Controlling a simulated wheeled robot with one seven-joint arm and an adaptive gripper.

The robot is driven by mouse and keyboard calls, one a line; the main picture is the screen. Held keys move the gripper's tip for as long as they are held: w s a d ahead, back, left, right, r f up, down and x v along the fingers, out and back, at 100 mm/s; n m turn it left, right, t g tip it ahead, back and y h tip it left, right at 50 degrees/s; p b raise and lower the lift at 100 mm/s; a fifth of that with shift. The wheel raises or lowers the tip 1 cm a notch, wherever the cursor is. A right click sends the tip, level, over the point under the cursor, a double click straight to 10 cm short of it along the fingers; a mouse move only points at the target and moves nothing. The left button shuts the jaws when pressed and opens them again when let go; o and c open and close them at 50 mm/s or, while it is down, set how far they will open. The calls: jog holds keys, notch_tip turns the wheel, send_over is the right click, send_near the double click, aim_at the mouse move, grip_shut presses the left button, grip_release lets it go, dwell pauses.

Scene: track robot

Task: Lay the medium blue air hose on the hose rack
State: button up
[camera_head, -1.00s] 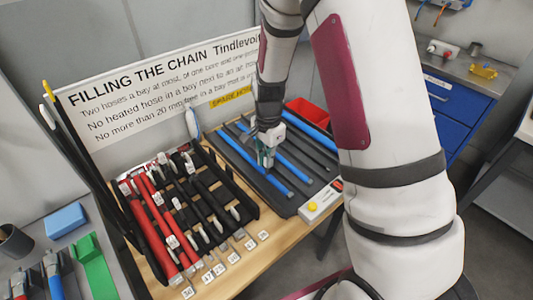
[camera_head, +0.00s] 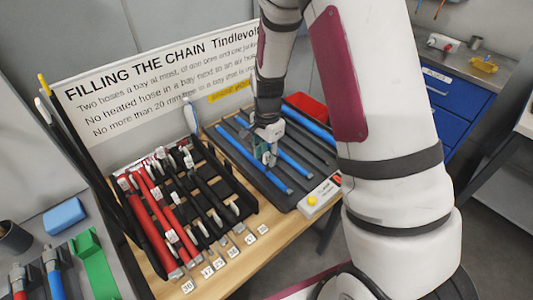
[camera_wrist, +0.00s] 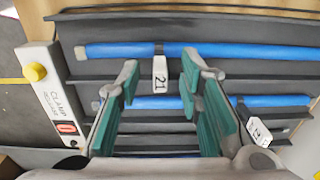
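Several blue hoses lie in a dark grooved tray (camera_head: 262,181): a left one (camera_head: 240,152), a middle one (camera_head: 294,165) and a right one (camera_head: 312,130). I cannot tell which is the medium one. My gripper (camera_head: 267,160) is over the tray, between the left and middle hoses. In the wrist view my teal-padded fingers (camera_wrist: 160,72) are spread and empty. The left hose (camera_wrist: 255,52), with a tag "21" (camera_wrist: 160,75), lies beyond the tips; the middle hose (camera_wrist: 152,102) passes beneath the fingers. The black hose rack (camera_head: 238,215) stands left of the tray, holding red and black hoses.
A clamp box with a yellow button (camera_head: 313,201) is at the tray's front end. A red bin (camera_head: 306,105) sits behind the tray. A sign (camera_head: 160,85) stands behind the rack. Numbered labels (camera_head: 219,264) line the wooden table's front.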

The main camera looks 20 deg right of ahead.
notch_tip(320, 180, up, 12)
dwell(0.5)
jog(key=shift+s, duration=0.1)
jog(key=s+a+r+n+t, duration=0.25)
jog(key=s+r+n, duration=0.45)
jog(key=s+r, duration=0.6)
jog(key=s+r+n+t, duration=0.2)
jog(key=s+n, duration=0.5)
jog(key=s, duration=0.4)
jog(key=shift+r, duration=0.85)
